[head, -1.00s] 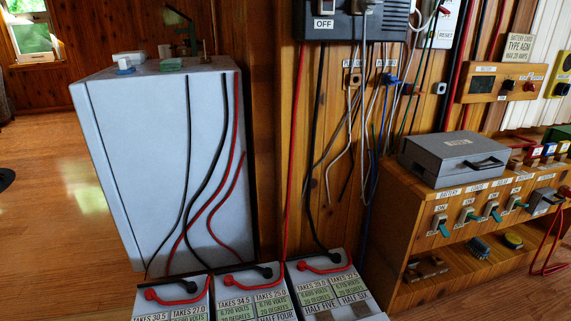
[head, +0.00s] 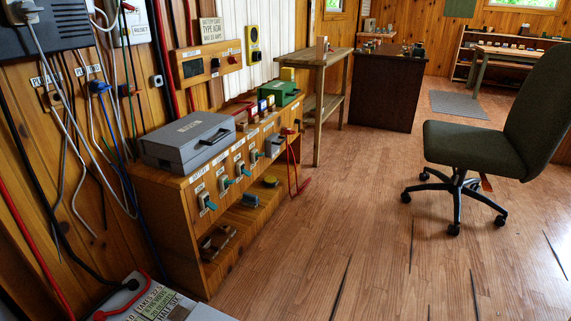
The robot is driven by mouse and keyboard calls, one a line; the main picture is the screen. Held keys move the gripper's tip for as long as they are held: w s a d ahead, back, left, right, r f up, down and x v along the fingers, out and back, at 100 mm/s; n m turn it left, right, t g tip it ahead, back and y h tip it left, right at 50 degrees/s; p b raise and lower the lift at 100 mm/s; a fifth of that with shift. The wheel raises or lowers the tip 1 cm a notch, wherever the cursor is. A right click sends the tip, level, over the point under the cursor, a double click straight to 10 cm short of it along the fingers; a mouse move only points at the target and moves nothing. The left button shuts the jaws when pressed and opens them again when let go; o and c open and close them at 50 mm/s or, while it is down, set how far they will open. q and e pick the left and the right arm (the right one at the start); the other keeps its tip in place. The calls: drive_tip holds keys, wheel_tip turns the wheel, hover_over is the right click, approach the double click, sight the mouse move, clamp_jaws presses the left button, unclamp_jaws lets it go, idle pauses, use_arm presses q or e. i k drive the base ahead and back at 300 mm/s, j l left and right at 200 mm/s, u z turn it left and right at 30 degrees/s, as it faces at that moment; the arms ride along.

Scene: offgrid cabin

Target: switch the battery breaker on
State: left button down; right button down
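The battery breaker (head: 206,201) is the leftmost in a row of breakers on the front of the low wooden bench (head: 180,228), beneath a label that seems to read BATTERY. Its teal lever points downward, away from the small label above it. Several similar breakers with teal levers, such as this neighbouring breaker (head: 225,185), continue to the right. Neither of my grippers is in view.
A grey metal case (head: 188,140) and a green box (head: 279,94) sit on the bench. A labelled battery (head: 150,300) stands at the lower left. Cables hang along the left wall. An office chair (head: 480,150) stands right on open wooden floor.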

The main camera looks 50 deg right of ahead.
sight(213, 207)
drive_tip(key=z, duration=1.15)
